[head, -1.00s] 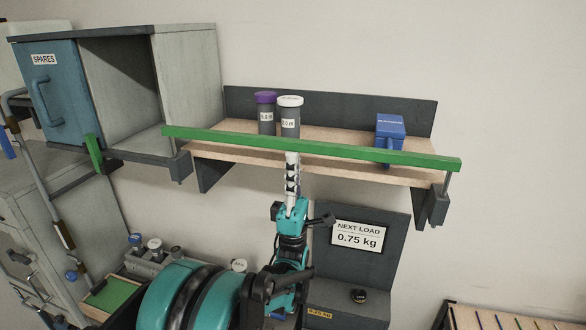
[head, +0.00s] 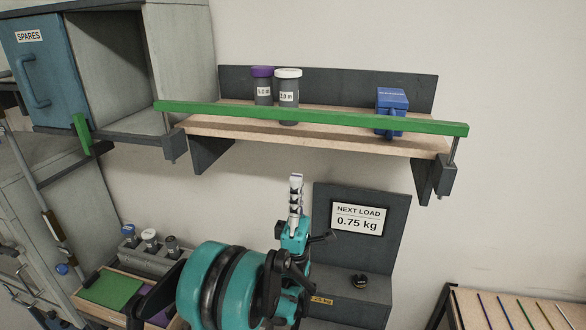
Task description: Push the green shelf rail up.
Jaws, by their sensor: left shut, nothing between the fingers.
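The green shelf rail (head: 320,117) runs across the front of the wooden shelf (head: 300,136). It stands raised above the shelf board on posts, with the right-hand post (head: 455,150) showing below its end. My left gripper (head: 296,182) is shut and empty, pointing up. In the picture it is below the shelf's front edge, apart from the rail. My right gripper is not in view.
A cabinet (head: 105,70) is at left. A "NEXT LOAD 0.75 kg" sign (head: 357,219) stands below the shelf.

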